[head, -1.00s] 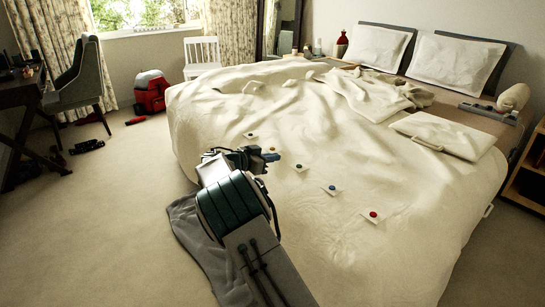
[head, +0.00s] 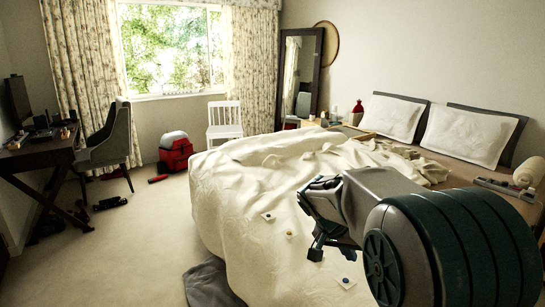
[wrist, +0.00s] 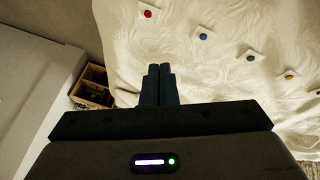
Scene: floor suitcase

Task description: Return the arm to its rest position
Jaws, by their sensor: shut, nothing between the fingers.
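My arm reaches across the right front of the head view, raised over the near side of the bed. My gripper (head: 317,252) hangs at its end, pointing down. The wrist view shows its two dark fingers (wrist: 159,71) pressed together with nothing between them. They are above the bed's cream cover (head: 235,215) and apart from it, as far as I can see. Small white cards with coloured dots lie on the cover, among them one with a red dot (wrist: 148,14) and one with a blue dot (wrist: 203,36).
A grey cloth (head: 208,282) lies on the floor by the bed. A desk (head: 42,152) and grey chair (head: 113,142) are at left. Floor left of the bed is mostly clear.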

